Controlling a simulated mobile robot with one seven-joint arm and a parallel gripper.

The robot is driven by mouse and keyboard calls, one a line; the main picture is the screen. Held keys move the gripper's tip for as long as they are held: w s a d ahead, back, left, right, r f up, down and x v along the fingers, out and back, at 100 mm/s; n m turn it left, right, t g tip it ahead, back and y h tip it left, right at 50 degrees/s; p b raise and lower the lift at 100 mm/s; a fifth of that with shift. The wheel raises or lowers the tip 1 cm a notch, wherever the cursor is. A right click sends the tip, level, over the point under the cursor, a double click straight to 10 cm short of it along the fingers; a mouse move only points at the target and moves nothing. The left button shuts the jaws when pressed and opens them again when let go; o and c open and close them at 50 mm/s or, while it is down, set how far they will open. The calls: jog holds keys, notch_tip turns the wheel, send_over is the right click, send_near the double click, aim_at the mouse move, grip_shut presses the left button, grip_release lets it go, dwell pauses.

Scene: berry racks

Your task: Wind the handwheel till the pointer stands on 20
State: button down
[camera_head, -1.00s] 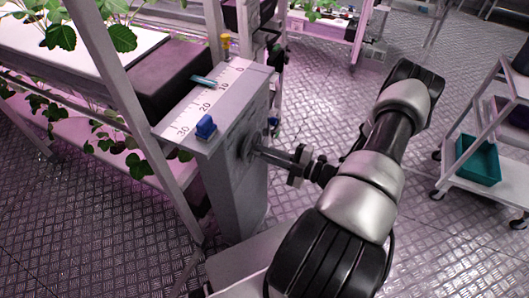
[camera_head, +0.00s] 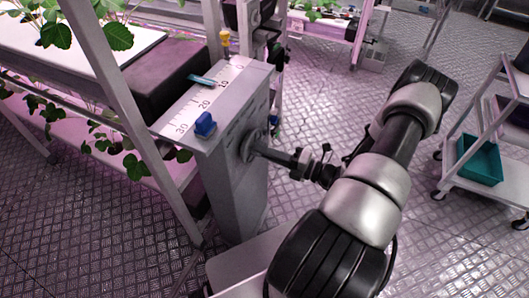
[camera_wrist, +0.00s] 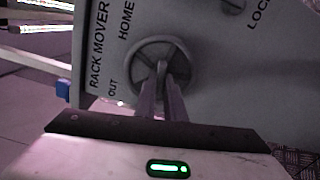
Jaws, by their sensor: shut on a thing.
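The handwheel (camera_wrist: 136,62) is a round grey wheel on the face of the grey rack mover box (camera_head: 234,165). In the wrist view my gripper (camera_wrist: 162,82) is shut on a bar across the wheel's middle; the fingers partly hide it. In the head view the gripper reaches the wheel from the right. On top of the box is a white scale (camera_head: 190,112) marked 0 to 30, with 30 nearest. A teal pointer (camera_head: 202,80) lies across it near the 10 mark; its exact reading is too small to tell.
Plant racks stand left. A white cart (camera_head: 485,192) with a teal bin (camera_head: 479,160) stands right. Patterned floor is open between.

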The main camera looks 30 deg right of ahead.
jog(key=n+b, duration=0.1)
jog(key=n, duration=0.7)
jog(key=n+b, duration=0.1)
jog(key=n, duration=0.8)
jog(key=n+b, duration=0.2)
jog(key=n, duration=0.6)
jog(key=shift+w+d+f+n, duration=0.15)
jog(key=shift+w+d+n, duration=0.05)
jog(key=shift+d+n, duration=0.15)
jog(key=c, duration=1.8)
grip_release()
jog(key=shift+c, duration=0.2)
jog(key=v, duration=1.7)
jog(key=shift+d+p, duration=0.2)
jog(key=shift+p, duration=0.15)
